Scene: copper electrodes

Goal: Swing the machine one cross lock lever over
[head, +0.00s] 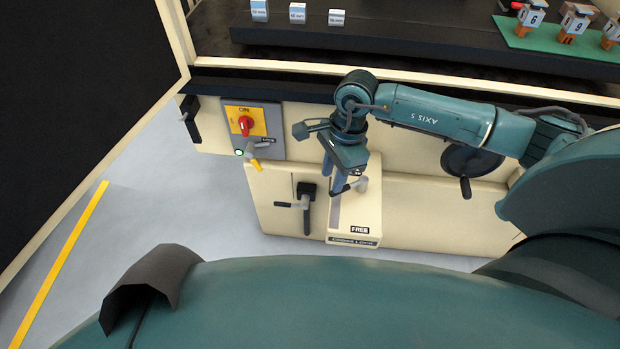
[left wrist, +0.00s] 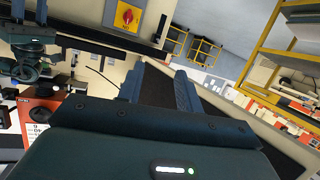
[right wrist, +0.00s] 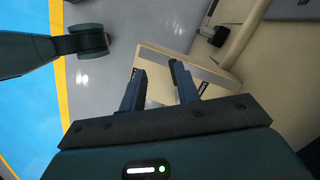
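The cross lock is a cream block (head: 368,215) with a grey strip, labelled FREE and CROSS LOCK, low on the machine front in the head view. A small grey lever end (head: 361,185) shows beside my right gripper (head: 346,188), which points down over the block; the rest of the lever is hidden. In the right wrist view the block (right wrist: 160,62) lies beyond my right gripper (right wrist: 160,75), whose fingers are apart with nothing clearly between them. Whether a finger touches the lever cannot be told. My left gripper (left wrist: 160,82) is open and empty in the left wrist view.
A red rotary switch (head: 245,125) on a yellow plate and a black-based lever handle (head: 306,195) are left of the block. A handwheel (head: 471,162) is to the right. The floor at left is clear.

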